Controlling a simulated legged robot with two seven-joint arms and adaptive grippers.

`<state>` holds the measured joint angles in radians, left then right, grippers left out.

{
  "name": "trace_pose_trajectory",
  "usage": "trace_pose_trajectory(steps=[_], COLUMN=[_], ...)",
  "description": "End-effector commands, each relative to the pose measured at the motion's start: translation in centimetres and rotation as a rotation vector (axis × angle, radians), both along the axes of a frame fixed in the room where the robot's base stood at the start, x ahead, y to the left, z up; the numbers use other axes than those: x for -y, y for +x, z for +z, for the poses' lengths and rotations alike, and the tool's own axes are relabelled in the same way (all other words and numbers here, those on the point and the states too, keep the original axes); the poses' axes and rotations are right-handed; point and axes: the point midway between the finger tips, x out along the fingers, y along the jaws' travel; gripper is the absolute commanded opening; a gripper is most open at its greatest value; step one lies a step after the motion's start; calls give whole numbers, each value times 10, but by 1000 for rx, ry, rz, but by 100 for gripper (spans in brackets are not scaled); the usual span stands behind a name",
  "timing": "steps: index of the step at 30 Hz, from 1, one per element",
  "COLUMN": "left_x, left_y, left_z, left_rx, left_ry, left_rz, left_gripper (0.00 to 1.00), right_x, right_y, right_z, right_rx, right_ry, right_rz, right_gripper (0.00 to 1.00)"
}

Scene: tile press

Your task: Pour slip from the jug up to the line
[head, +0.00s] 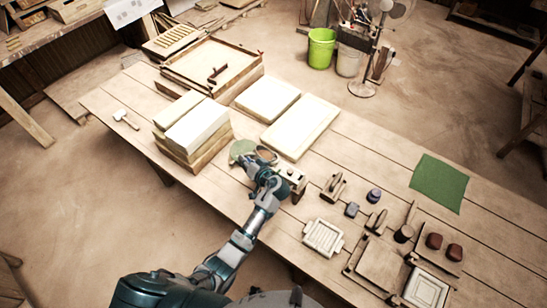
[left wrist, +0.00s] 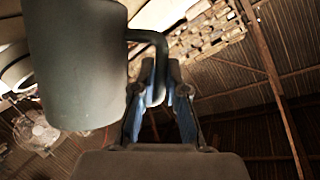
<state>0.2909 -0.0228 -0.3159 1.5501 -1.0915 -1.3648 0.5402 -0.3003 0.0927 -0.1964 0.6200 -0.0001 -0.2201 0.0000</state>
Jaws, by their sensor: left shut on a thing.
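The jug (left wrist: 75,65) is a dark grey-green cylinder with a looped handle, large at the upper left of the left wrist view. My left gripper (left wrist: 160,85) is shut on the handle of the jug. In the head view, my left gripper (head: 261,170) is over the near side of the table, with a round dark-rimmed opening, apparently the jug's mouth (head: 266,154), just beyond it. A flat green round patch (head: 241,149) lies to its left. The slip and the line cannot be made out. My right gripper is not in view.
Stacked pale slabs (head: 196,128) stand left of the gripper, and two flat pale boards (head: 300,127) lie behind it. A small pale-topped block (head: 291,176) is close on its right. Small tools, a white tray (head: 323,238) and a green cloth (head: 438,183) lie farther right.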

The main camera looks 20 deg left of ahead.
Motion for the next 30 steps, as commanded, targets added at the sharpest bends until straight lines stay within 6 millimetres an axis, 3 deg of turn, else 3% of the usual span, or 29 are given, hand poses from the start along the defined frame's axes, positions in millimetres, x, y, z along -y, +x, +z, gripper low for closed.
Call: trace_pose_trajectory(steps=[14,30], left_x=[-6,-9], left_y=[2,2], left_z=[7,7], left_rx=[-16,-18], left_ry=[28,27], left_rz=[0,1], left_gripper=[0,0], right_x=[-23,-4], right_y=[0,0], right_z=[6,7], right_rx=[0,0], right_ry=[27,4], right_rz=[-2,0], right_gripper=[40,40])
